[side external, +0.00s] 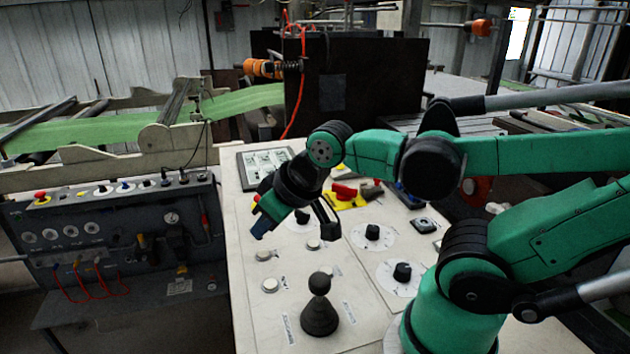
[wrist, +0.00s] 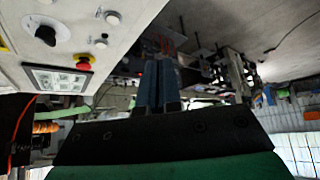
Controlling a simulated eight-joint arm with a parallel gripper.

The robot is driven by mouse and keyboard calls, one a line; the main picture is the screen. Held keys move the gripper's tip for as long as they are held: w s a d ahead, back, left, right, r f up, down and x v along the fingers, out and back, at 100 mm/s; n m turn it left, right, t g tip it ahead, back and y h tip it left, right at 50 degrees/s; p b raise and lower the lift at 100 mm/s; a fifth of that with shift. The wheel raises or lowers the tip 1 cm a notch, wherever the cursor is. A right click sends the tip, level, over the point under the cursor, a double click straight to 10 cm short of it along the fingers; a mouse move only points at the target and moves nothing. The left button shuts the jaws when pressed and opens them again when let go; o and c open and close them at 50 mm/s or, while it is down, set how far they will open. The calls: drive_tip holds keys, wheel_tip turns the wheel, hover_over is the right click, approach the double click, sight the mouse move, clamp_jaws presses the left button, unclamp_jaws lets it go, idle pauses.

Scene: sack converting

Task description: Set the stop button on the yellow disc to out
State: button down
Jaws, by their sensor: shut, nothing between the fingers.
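The stop button (wrist: 84,60) is a red cap on a yellow disc (wrist: 83,67), near the corner of a display in the wrist view. In the side view only a sliver of the red button (side external: 257,198) shows at the panel's left edge, mostly hidden behind my gripper. I cannot tell whether the button is in or out. My gripper (side external: 262,229) points down and left over the panel. Its blue fingers are together and empty in the wrist view (wrist: 158,80), well to the right of the button there.
The pale panel (side external: 245,300) carries a display (side external: 265,160), white buttons (side external: 270,285), dial knobs (side external: 372,232) and a dark cone-shaped lever (side external: 319,310). A red handle (side external: 345,192) sits on a yellow plate. A separate console (side external: 110,240) at left has another red button (side external: 40,196).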

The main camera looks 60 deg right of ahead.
drive_tip(key=c, duration=1.5)
unclamp_jaws()
drive_tip(key=o, duration=1.2)
drive_tip(key=w+d+m, duration=0.1)
drive_tip(key=w+r, duration=0.1)
drive_tip(key=w+d+r+m+h, duration=0.1)
drive_tip(key=w, duration=0.1)
drive_tip(key=shift+d+r+m+g, duration=0.1)
drive_tip(key=shift+d+m+g, duration=0.2)
drive_tip(key=shift+d+g, duration=0.1)
drive_tip(key=shift+o, duration=0.2)
drive_tip(key=w+d+f+m+g+h, duration=0.1)
drive_tip(key=w+d+f+m, duration=0.2)
drive_tip(key=w+d+m, duration=0.1)
drive_tip(key=w+d+f+m+g+h, duration=0.1)
drive_tip(key=w+d+f+m+g, duration=0.1)
drive_tip(key=w+d, duration=0.3)
drive_tip(key=w+d+f+m+g+h, duration=0.1)
drive_tip(key=w+d+f+m, duration=0.3)
drive_tip(key=d, duration=0.4)
drive_tip(key=shift+w+m+g, duration=0.3)
drive_tip(key=shift+m+g, duration=0.2)
drive_tip(key=shift+m, duration=0.3)
drive_tip(key=shift+x, duration=2.5)
